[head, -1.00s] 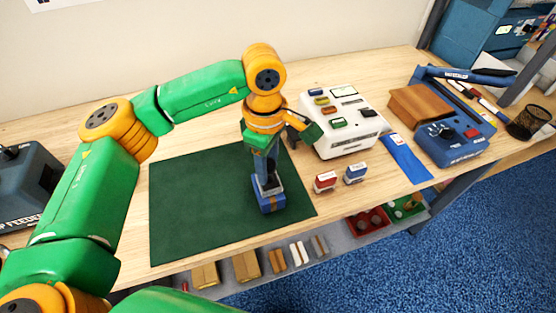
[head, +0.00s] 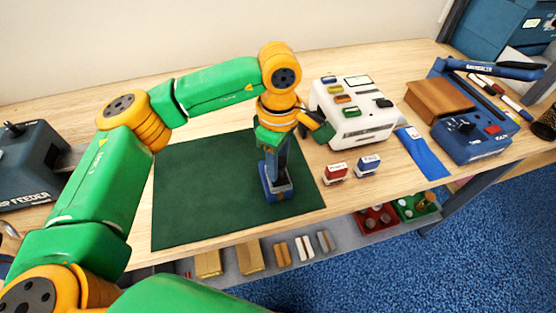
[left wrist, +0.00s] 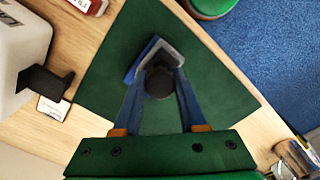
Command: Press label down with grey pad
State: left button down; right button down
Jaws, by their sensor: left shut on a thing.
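My left gripper (head: 276,180) is shut on the dark round knob (left wrist: 159,82) of the grey pad (left wrist: 172,50). The pad also shows in the head view (head: 281,188), low between the fingertips. Under it a small blue carton (head: 277,196) with a tan stripe sits on the green mat, near its front right part. A blue edge of the carton shows beside the pad in the left wrist view (left wrist: 139,58). The pad looks to be at the carton's top, but I cannot tell whether it touches. I cannot make out the label. My right gripper is not in view.
The green mat (head: 200,190) is otherwise clear. A red stamp (head: 335,173) and a blue stamp (head: 368,167) stand to its right, with a white machine (head: 350,118) behind them. A dark feeder (head: 25,170) stands at left. Parts and bins lie on the shelf below.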

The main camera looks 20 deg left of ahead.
pick_arm(q)
jog(key=shift+f+b, duration=0.35)
jog(key=shift+f, duration=0.05)
dwell(1.1)
jog(key=shift+a, duration=0.1)
jog(key=shift+w+a, duration=0.4)
jog(key=shift+w, duration=0.25)
jog(key=shift+w+a, duration=0.35)
jog(key=shift+w, duration=0.2)
dwell(0.4)
